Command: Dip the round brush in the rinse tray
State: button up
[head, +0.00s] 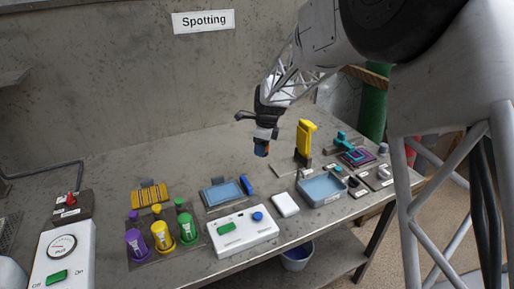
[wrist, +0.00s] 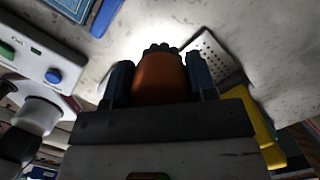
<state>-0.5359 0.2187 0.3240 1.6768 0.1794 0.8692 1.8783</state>
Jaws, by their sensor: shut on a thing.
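My gripper (head: 263,142) is shut on the round brush, which has an orange body (wrist: 160,78) and short dark bristles at its end. The rinse tray (head: 324,203) is a shallow grey tray with a light blue inside, near the table's front edge. The brush is apart from it, up and to the left in the head view. I cannot make out the tray in the wrist view.
A yellow upright tool (head: 305,140) stands right of my gripper, behind the tray. A white block (head: 285,204) and a button box (head: 242,230) lie left of the tray. Small dark items (head: 356,186) sit at its right. Coloured bottles (head: 162,235) stand front left. The table's back middle is clear.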

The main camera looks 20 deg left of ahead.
jog(key=w+d+r+n+g+h, duration=0.1)
jog(key=w+d+r+n, duration=0.35)
jog(key=d, duration=1.25)
jog(key=w+d+r+n, duration=0.1)
jog(key=w+d+n, duration=0.55)
jog(key=d, duration=1.05)
jog(key=w+d+r+n+g+h, duration=0.1)
jog(key=w+d+r+n, duration=0.4)
jog(key=d, duration=1.2)
jog(key=m+t+y, duration=0.2)
jog(key=m, duration=1.5)
send_over(319, 191)
notch_tip(319, 191, down, 13)
jog(key=shift+d+r, duration=0.15)
jog(key=shift+d, duration=0.15)
jog(key=shift+s+f, duration=0.1)
jog(key=shift+f, duration=0.1)
jog(key=shift+f, duration=3.3)
jog(key=shift+f, duration=0.4)
